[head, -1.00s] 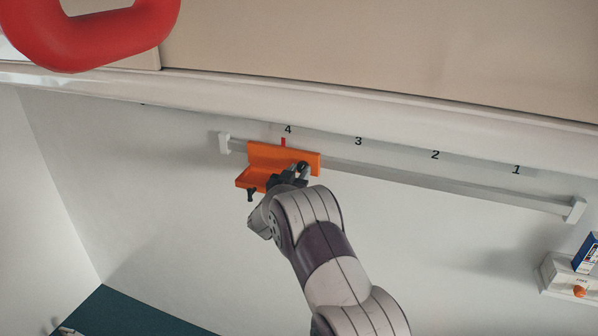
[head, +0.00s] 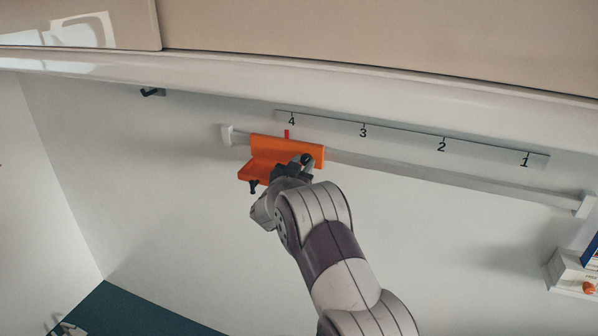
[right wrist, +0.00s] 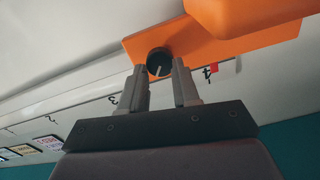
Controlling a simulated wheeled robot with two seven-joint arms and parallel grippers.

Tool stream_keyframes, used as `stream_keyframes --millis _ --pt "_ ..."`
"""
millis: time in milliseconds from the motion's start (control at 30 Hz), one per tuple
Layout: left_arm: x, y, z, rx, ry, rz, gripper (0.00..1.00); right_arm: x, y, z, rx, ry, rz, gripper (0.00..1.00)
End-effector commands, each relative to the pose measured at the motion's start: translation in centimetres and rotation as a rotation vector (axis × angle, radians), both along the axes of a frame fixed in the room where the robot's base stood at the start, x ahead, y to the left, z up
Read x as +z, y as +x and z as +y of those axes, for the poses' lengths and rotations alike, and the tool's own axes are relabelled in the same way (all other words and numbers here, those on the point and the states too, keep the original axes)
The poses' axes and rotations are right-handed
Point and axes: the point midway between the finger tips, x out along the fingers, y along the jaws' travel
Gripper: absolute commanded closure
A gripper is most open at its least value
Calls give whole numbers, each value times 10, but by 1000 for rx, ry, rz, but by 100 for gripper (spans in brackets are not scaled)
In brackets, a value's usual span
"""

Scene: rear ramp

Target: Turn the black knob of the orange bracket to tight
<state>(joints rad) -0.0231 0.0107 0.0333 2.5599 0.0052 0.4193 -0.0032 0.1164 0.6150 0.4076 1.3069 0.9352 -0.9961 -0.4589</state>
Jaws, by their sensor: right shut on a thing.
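The orange bracket (head: 285,148) sits on a rail near its left end, its red pointer below the number 4 in the head view. It also shows at the top of the right wrist view (right wrist: 240,42). Its black knob (head: 307,158) is on the bracket's right part, partly hidden by my gripper. In the right wrist view the knob (right wrist: 159,62) is round with a white line, between my fingertips. My right gripper (right wrist: 160,75) is shut on the knob; it also shows in the head view (head: 296,168). My left gripper is not in view.
The grey rail (head: 450,180) runs right to a white end block (head: 585,205). A number strip (head: 410,138) is above it. A white box with an orange knob (head: 570,274) is at the lower right. A dark hook (head: 152,92) is upper left. The wall below the rail is mostly clear.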

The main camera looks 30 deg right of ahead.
Motion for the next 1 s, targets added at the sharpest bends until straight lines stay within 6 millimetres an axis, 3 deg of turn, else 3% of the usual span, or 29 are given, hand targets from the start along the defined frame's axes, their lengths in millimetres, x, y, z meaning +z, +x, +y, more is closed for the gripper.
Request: stream_keyframes --millis 33,500,1000 --pt "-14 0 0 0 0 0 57 10 0 -7 -12 11 -64 100" --pt "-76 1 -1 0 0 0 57 11 0 -7 -4 297 -400 100" --pt "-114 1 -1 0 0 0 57 16 -1 -7 3 525 -664 100"
